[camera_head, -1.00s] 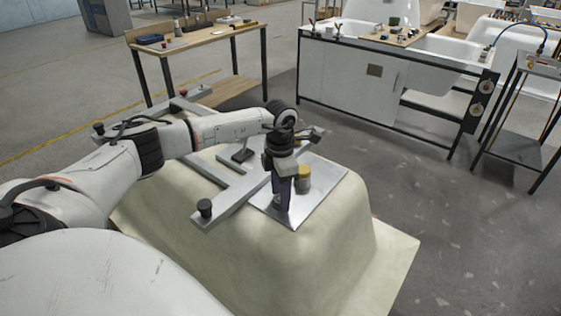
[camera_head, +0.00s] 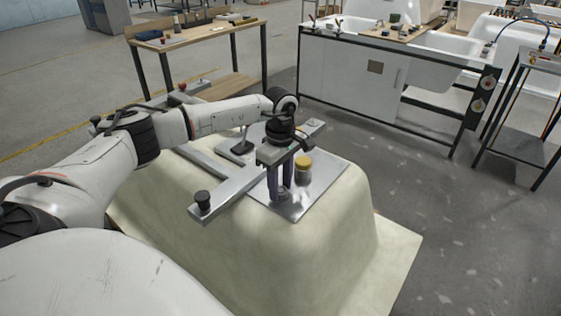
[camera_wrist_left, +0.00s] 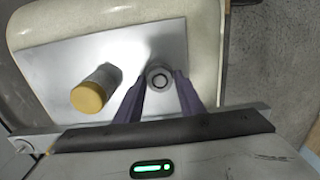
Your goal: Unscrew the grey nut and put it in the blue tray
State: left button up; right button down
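The grey nut (camera_head: 281,196) is a short round piece on the metal plate (camera_head: 317,188), on top of the cream shell. In the left wrist view the nut (camera_wrist_left: 159,78) shows a dark ring around its centre. My left gripper (camera_head: 280,190) points down at it. Whether the nut is still threaded cannot be seen. The blue tray (camera_head: 150,36) is small and sits on the wooden workbench at the back left. My right gripper is out of view.
A yellow-capped jar (camera_head: 303,167) stands on the plate close beside my left gripper. Grey clamp bars with black knobs (camera_head: 203,197) lie across the cream shell (camera_head: 320,245). The wooden workbench (camera_head: 205,33) and a white sink unit (camera_head: 350,75) stand beyond, with open floor between.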

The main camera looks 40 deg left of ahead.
aim_at(281, 189)
pick_arm(q)
jog(key=c, duration=0.7)
jog(key=shift+n+p, duration=0.35)
jog(key=shift+n, duration=0.55)
jog(key=shift+r+p, duration=0.9)
jog(key=shift+r, duration=0.35)
jog(key=shift+r+p, duration=0.55)
jog(key=shift+r, duration=0.7)
